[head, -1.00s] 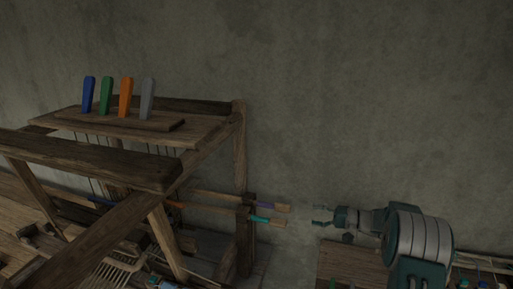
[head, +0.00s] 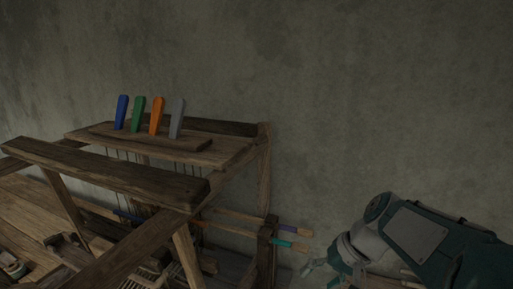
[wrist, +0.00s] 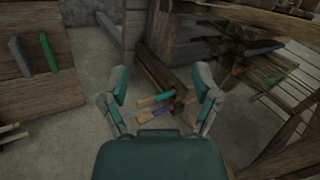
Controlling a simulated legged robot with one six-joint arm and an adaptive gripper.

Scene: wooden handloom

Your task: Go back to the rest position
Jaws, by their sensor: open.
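My gripper (wrist: 162,98) is open and empty in the wrist view, its two fingers spread apart. Beyond it, two rod ends with a teal handle (wrist: 155,100) and a purple handle (wrist: 155,114) show between the fingers, with a gap I cannot judge. In the head view my gripper (head: 312,270) is small and partly cut off at the lower edge, right of the loom (head: 262,180). The teal handle (head: 281,243) and purple handle (head: 288,228) stick out of the loom's right post.
Blue (head: 121,112), green (head: 138,114), orange (head: 156,116) and grey (head: 177,118) pegs stand on the loom's top board. In the wrist view a wooden board (wrist: 40,85) with grey and green pieces lies at left. Grey floor (wrist: 88,50) is clear between it and the loom.

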